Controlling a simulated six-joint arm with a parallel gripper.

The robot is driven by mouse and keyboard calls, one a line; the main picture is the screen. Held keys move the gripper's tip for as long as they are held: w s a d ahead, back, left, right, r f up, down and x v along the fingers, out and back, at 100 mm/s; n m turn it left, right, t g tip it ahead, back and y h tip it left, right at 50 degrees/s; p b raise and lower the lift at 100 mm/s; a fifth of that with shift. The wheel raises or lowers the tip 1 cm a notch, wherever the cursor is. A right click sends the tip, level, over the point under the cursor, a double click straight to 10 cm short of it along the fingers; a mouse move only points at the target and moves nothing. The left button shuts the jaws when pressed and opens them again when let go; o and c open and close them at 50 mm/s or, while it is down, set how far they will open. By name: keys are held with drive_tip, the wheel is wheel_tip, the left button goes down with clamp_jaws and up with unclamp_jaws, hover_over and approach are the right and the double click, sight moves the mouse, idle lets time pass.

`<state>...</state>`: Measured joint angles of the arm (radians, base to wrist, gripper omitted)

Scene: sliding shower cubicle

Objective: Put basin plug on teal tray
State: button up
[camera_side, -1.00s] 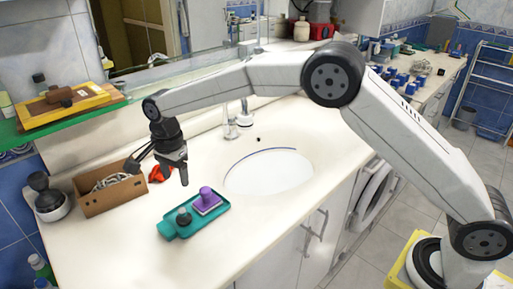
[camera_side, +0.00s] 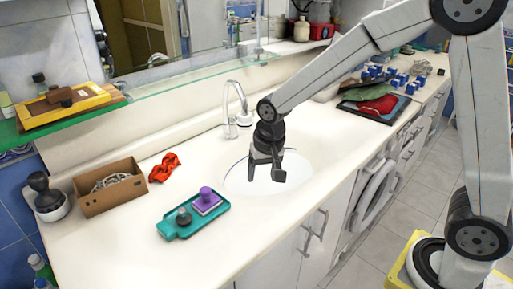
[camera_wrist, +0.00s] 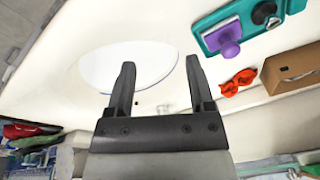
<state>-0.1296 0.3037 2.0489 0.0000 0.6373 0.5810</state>
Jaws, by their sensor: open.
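The teal tray (camera_side: 210,226) lies on the counter left of the basin; it also shows at the top right of the wrist view (camera_wrist: 213,40). A dark grey knobbed piece, which looks like the basin plug (camera_side: 183,217), stands upright on the tray's left part.
The oval basin (camera_side: 290,182) has a chrome tap (camera_side: 232,118) behind it. A red crumpled item (camera_side: 164,168), a brown box with cord (camera_side: 110,190) and a dark-knobbed white pot (camera_side: 47,198) stand left. The counter around the tray is clear.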

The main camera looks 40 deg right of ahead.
drive_tip(key=s+d+f+n, duration=0.2)
drive_tip(key=s+d+n, duration=0.3)
drive_tip(key=s, duration=0.7)
drive_tip(key=shift+s+d+f+t, duration=0.15)
drive_tip(key=shift+s+f+t, duration=0.05)
drive_tip(key=shift+s+t, duration=0.2)
